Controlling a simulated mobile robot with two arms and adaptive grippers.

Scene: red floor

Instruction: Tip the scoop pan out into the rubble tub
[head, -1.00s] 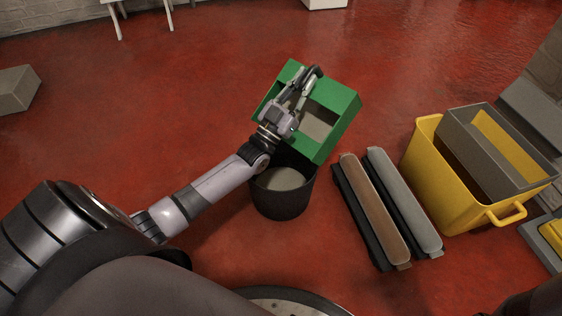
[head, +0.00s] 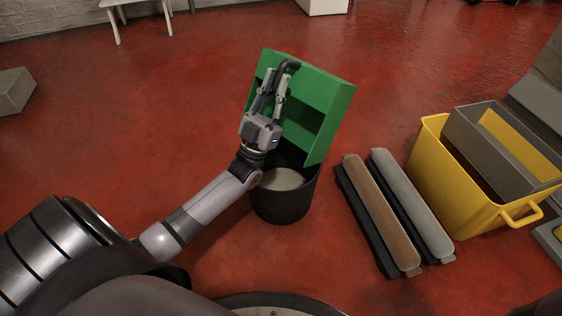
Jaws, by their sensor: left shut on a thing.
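The green scoop pan (head: 325,88) is steeply tilted above the black rubble tub (head: 285,207). Its lower edge hangs over the tub's far rim; I cannot tell whether they touch. My left gripper (head: 284,76) is shut on the scoop pan, around its dark handle (head: 289,66). The pan's inside is dark and partly hidden by the gripper, and no pale material shows in it. Pale grey material (head: 281,179) shows inside the tub, which stands upright on the floor. My right gripper is not in view.
Right of the tub lie a brown-topped bar (head: 383,213) and a grey-topped bar (head: 412,204). A yellow bin (head: 450,190) with a grey box (head: 500,150) in it stands further right.

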